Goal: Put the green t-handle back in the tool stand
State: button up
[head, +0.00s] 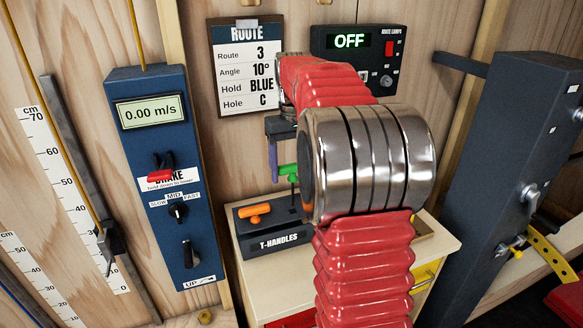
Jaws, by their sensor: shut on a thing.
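The dark tool stand (277,243), labelled T-HANDLES, sits on a light cabinet top in the lower middle of the head view. An orange t-handle (254,213) rests on the left of the stand. My gripper (287,168) points down above the stand's right part, with a purple finger on the left. It is shut on the green t-handle (286,171), whose green grip shows between the fingers. A thin dark shaft runs down from the grip toward the stand. Whether its tip is in a hole I cannot tell. My arm hides the stand's right end.
A blue winch-like box (166,200) with a 0.00 m/s display stands left. A ROUTE board (247,75) and a lamp box (350,43) reading OFF hang behind. A dark post (505,150) stands right, with a yellow perforated strip (553,258) beside it.

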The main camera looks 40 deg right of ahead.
jog(key=shift+f, duration=5.45)
jog(key=o, duration=1.2)
notch_tip(320, 180, up, 14)
jog(key=shift+f, duration=0.1)
